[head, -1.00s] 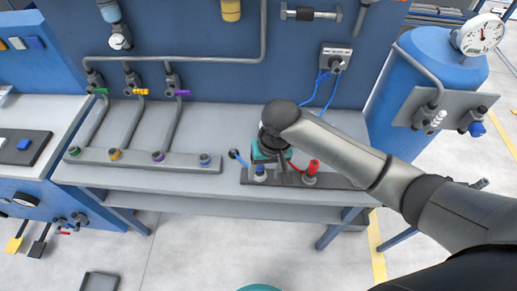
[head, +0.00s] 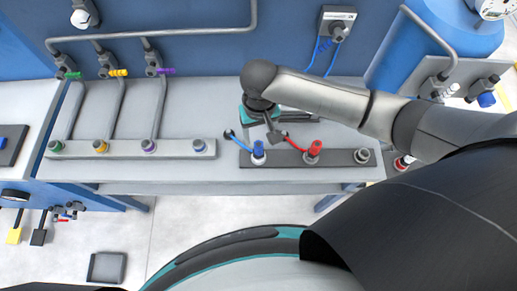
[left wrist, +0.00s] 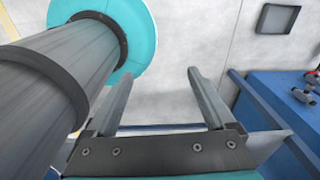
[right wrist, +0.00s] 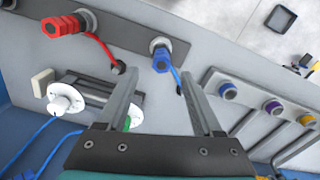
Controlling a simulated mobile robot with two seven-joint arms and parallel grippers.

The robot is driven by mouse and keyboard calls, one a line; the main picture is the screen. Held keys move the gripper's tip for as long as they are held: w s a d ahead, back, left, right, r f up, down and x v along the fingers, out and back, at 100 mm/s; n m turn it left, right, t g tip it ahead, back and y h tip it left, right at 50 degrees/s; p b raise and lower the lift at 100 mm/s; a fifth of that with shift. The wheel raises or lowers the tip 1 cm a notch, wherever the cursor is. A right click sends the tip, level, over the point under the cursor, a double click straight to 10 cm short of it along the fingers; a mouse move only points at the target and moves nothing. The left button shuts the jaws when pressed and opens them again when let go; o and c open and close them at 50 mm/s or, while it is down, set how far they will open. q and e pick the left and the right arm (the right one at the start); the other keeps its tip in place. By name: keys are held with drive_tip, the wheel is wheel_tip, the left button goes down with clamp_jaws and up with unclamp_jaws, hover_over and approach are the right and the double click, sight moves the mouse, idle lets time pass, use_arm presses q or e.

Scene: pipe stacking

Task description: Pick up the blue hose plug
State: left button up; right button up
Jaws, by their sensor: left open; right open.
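The blue hose plug (head: 258,148) stands upright on the dark strip (head: 290,158) at the bench front, with a short blue hose running back to the left. It also shows in the right wrist view (right wrist: 160,61), ahead and between the fingertip lines. My right gripper (head: 276,130) is just behind it, pointing down. It is open, with nothing between its fingers (right wrist: 160,78); the plug looks apart from them. My left gripper (left wrist: 164,72) is open and empty over the floor beside my own body, and is not in the head view.
A red plug (head: 315,147) with a red hose stands close to the right on the same strip, beside a bare fitting (head: 362,156). A light strip (head: 130,149) with several coloured fittings lies to the left. A wall socket (head: 336,28) with blue cables is behind.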

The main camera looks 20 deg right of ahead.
sight(259, 144)
drive_tip(key=shift+f, duration=0.55)
wheel_tip(259, 144, down, 4)
drive_tip(key=shift+a+f+b, duration=0.1)
drive_tip(key=shift+f+b, duration=0.1)
drive_tip(key=shift+b, duration=0.2)
drive_tip(key=shift+f, duration=0.2)
use_arm(q)
drive_tip(key=shift+w+f, duration=0.4)
drive_tip(key=shift+w, duration=0.25)
use_arm(e)
drive_tip(key=shift+c, duration=0.2)
use_arm(q)
drive_tip(key=shift+s, duration=0.1)
use_arm(e)
clamp_jaws()
use_arm(q)
drive_tip(key=shift+d, duration=0.1)
